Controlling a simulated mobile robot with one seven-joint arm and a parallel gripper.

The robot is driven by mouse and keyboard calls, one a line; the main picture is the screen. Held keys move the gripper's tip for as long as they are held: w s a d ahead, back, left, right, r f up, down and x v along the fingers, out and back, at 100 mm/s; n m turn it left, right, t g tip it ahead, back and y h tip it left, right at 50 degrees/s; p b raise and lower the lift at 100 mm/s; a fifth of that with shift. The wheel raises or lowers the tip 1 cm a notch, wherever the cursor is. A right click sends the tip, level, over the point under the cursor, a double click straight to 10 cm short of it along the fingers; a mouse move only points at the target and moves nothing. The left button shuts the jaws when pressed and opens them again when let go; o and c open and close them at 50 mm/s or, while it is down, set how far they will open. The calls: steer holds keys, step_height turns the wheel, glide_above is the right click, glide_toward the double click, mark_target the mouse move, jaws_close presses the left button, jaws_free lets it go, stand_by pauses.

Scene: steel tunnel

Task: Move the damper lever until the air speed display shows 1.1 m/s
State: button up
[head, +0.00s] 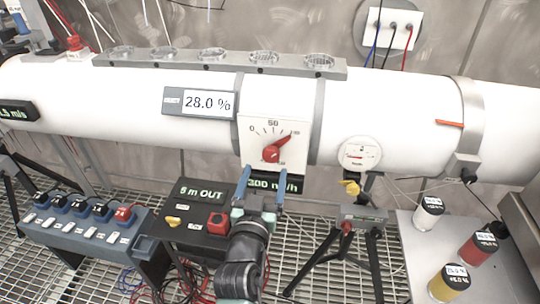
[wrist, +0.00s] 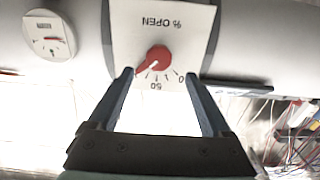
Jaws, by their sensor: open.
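The damper lever (head: 273,152) is a red knob with a pointer arm on a white dial plate (head: 296,163) on the front of the pipe. Its arm points up and right, at the high end of the scale past 50. In the wrist view the red lever (wrist: 158,56) appears upside down under "% OPEN". The air speed display (head: 16,113) is cut off at the left edge; ".5 m/s" is readable, the first digit unclear. My gripper (head: 262,178) has blue fingers, open and empty, just below the lever. In the wrist view its fingertips (wrist: 158,75) straddle the lever's line, apart from it.
A "28.0 %" display (head: 200,103) and a round gauge (head: 359,154) flank the dial on the pipe (head: 400,110). A flow display (head: 285,185) below the dial is partly hidden by my gripper. A "5 m OUT" box (head: 197,205) and a small tripod (head: 350,240) stand below.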

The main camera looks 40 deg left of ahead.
mark_target(270, 156)
steer(key=x, duration=0.7)
steer(key=shift+w+b, duration=0.1)
steer(key=shift+b, duration=0.25)
jaws_close()
